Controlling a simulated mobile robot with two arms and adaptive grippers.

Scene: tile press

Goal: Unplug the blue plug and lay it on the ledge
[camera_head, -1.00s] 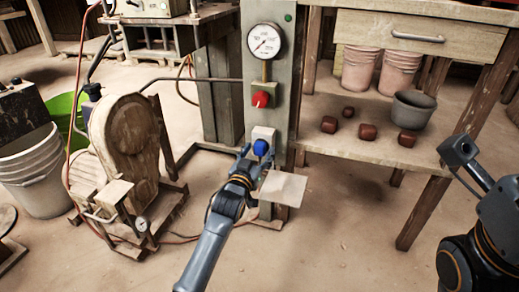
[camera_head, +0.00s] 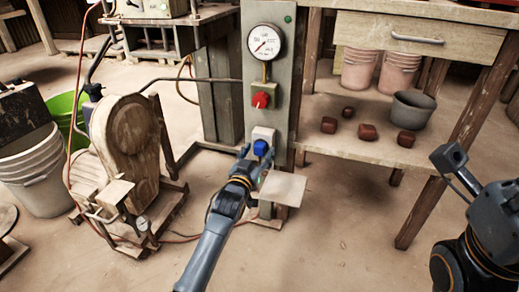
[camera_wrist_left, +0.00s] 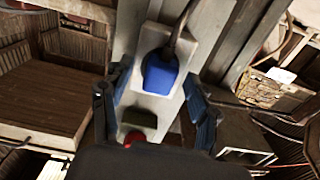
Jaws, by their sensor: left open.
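The blue plug (camera_head: 261,148) sits in a pale socket box (camera_head: 263,133) on the front of the grey-green post. In the left wrist view the blue plug (camera_wrist_left: 160,74) has a dark cable running up from it. My left gripper (camera_head: 254,165) is open at the plug; in the wrist view its fingers (camera_wrist_left: 156,98) stand apart on either side, with gaps to the plug. The ledge (camera_head: 283,188) is a small, pale, bare plate just below and right of the plug.
Above the socket are a red knob (camera_head: 261,100) and a round gauge (camera_head: 264,42). A wooden bench with a lower shelf (camera_head: 360,150) stands to the right, holding red blocks and a grey pot (camera_head: 412,109). A wooden machine (camera_head: 130,150) stands left.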

